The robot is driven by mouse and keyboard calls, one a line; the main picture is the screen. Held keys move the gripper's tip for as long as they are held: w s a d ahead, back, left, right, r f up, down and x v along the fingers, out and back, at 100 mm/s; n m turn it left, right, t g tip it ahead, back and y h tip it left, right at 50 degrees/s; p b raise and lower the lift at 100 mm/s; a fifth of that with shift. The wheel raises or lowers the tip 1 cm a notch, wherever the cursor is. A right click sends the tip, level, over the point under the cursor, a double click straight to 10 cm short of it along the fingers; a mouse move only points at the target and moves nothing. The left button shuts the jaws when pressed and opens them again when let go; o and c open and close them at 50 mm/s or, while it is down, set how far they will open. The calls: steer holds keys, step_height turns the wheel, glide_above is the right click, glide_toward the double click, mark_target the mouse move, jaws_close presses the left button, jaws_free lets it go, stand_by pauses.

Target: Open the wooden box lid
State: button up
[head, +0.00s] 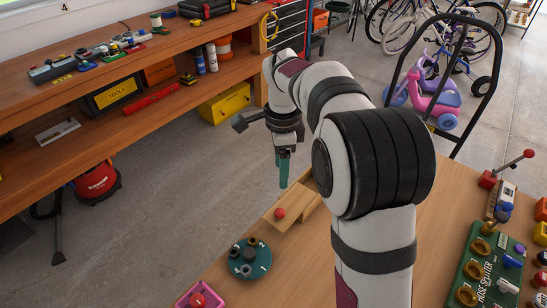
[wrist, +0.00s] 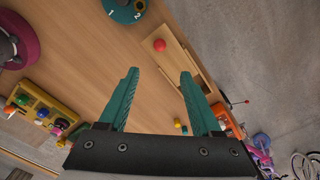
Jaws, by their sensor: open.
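The wooden box (head: 300,212) stands at the left edge of the wooden table, partly hidden behind my arm in the head view. Its flat lid (head: 289,224) bears a round red knob (head: 280,213). In the wrist view the box lid (wrist: 176,62) lies beyond my fingertips, with the red knob (wrist: 159,45) between and ahead of them. My gripper (head: 283,184) has teal fingers pointing down above the box. In the wrist view my gripper (wrist: 158,74) is open and empty, its fingers apart from the knob.
A green pedal-like panel (head: 485,265) is at the right. A wooden shelf bench (head: 150,50) stands across the floor.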

mark_target(280, 210)
step_height(280, 210, down, 16)
steer(key=shift+r, duration=0.2)
jaws_close()
steer(key=shift+r, duration=0.1)
stand_by(1.3)
